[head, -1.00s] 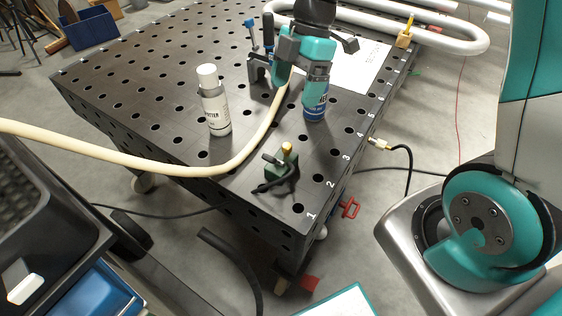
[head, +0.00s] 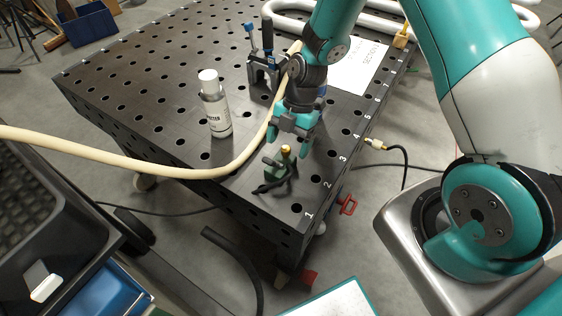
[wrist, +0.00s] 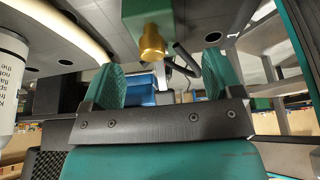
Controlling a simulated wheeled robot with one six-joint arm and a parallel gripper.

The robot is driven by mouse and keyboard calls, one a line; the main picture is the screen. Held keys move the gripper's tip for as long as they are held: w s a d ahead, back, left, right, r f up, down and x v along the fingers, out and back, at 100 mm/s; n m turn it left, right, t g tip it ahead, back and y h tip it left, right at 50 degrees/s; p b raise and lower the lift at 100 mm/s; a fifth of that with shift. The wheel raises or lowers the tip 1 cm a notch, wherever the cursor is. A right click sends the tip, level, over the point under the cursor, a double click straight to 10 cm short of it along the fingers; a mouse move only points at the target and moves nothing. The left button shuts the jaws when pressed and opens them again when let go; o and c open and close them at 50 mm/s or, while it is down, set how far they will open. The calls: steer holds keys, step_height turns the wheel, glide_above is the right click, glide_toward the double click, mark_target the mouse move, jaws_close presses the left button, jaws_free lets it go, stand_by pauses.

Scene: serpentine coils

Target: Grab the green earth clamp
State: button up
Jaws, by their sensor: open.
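The green earth clamp (head: 275,170) sits on the near corner of the black perforated table, with a brass knob on top and a dark lever and cable beside it. In the wrist view its green body (wrist: 147,14) and brass knob show at the top centre. My gripper (head: 288,139) is open and empty, just above and behind the clamp in the head view. In the wrist view the two teal fingers (wrist: 162,80) stand apart, with the brass knob in line with the space between them. The fingers appear clear of the clamp.
A white bottle (head: 214,104) stands left of my gripper. A cream hose (head: 130,165) curves across the table close to the clamp. A black clamp with a blue handle (head: 262,68) stands behind. A brass-ended cable (head: 376,144) is at the table's right edge.

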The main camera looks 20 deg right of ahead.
mark_target(284, 151)
steer(key=shift+w+p+x, duration=0.15)
steer(key=shift+p+x, duration=0.55)
steer(key=shift+x, duration=0.7)
steer(key=shift+w+p+x, duration=0.1)
steer(key=shift+p+x, duration=0.55)
steer(key=shift+x, duration=0.8)
steer(key=shift+w+a, duration=0.1)
steer(key=shift+a, duration=0.1)
steer(key=c, duration=1.5)
steer(key=shift+r, duration=0.1)
steer(key=shift+c, duration=0.2)
